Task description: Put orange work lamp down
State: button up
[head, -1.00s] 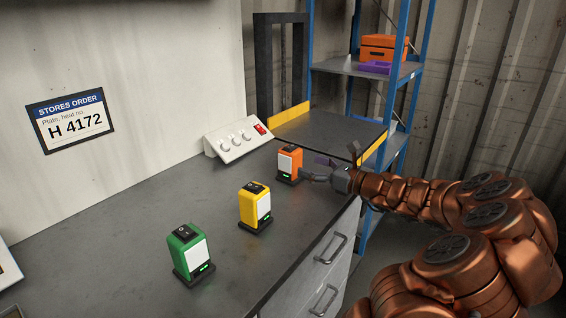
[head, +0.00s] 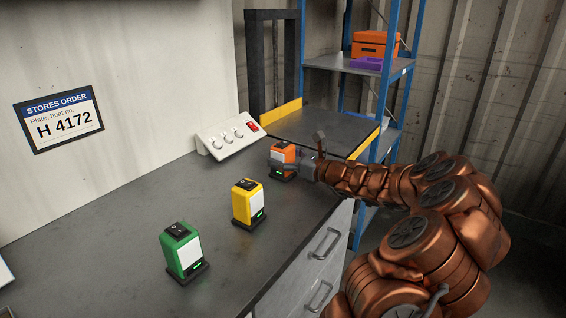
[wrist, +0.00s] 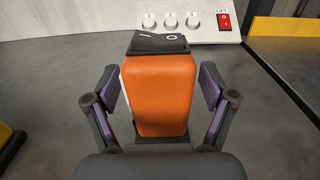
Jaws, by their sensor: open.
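The orange work lamp (head: 281,154) stands upright on the grey worktop, near its right edge. In the wrist view the orange lamp (wrist: 160,95) is upright between my fingers, with a black rocker switch on top. My gripper (head: 288,168) is at the lamp from the right. In the wrist view my gripper (wrist: 163,90) is open, with purple-padded fingers on both sides of the lamp and a gap on each side. The lamp's base is partly hidden by my gripper.
A yellow lamp (head: 247,203) and a green lamp (head: 184,251) stand on the worktop (head: 110,225) to the left. A white control panel (head: 228,135) with a red switch is behind. A lift platform (head: 325,128) with yellow edges and a blue shelf rack (head: 388,85) are beyond.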

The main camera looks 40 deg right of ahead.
grip_shut()
dwell(0.7)
